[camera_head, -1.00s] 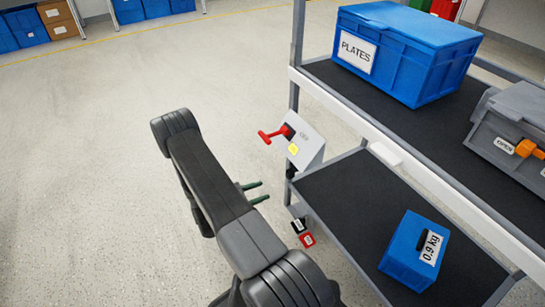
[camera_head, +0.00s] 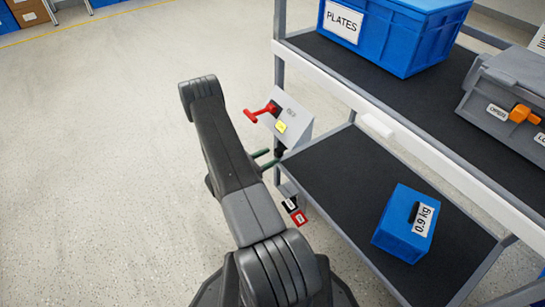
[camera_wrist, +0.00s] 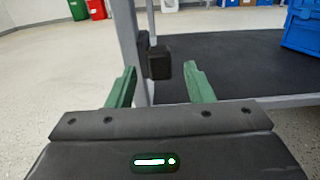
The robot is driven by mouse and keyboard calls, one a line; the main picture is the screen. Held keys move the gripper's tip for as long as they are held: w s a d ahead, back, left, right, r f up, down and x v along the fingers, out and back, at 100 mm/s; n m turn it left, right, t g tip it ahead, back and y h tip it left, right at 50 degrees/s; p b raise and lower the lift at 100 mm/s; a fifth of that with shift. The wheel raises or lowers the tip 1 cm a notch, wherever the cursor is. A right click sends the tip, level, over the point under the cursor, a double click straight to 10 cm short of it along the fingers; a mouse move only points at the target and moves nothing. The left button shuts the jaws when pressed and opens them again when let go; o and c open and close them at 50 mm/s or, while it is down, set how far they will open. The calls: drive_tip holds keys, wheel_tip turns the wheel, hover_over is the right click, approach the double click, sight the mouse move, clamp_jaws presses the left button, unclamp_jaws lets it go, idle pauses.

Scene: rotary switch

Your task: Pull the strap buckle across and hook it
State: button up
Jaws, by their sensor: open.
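I cannot make out a strap or buckle in either view. A grey box (camera_head: 294,112) with a red T-shaped handle (camera_head: 260,112) and a yellow label is mounted on the rack's corner post. My gripper (camera_head: 266,158) has green fingers and is open, just below the box beside the post. In the wrist view my gripper (camera_wrist: 160,86) is open and empty. A black block (camera_wrist: 159,62) on the post shows beyond and between its fingertips, with a gap on each side; no contact is visible. The palm hides what lies directly below.
The rack has a dark lower shelf (camera_head: 345,170) with a blue 0.9 kg box (camera_head: 405,224). A blue PLATES crate (camera_head: 390,30) and a grey case (camera_head: 510,95) stand above. Small black and red labelled pieces (camera_head: 298,217) sit low by the post. The floor at left is clear.

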sight(279, 152)
drive_tip(key=shift+x, duration=1.25)
drive_tip(key=shift+c, duration=0.2)
clamp_jaws()
drive_tip(key=shift+s, duration=0.15)
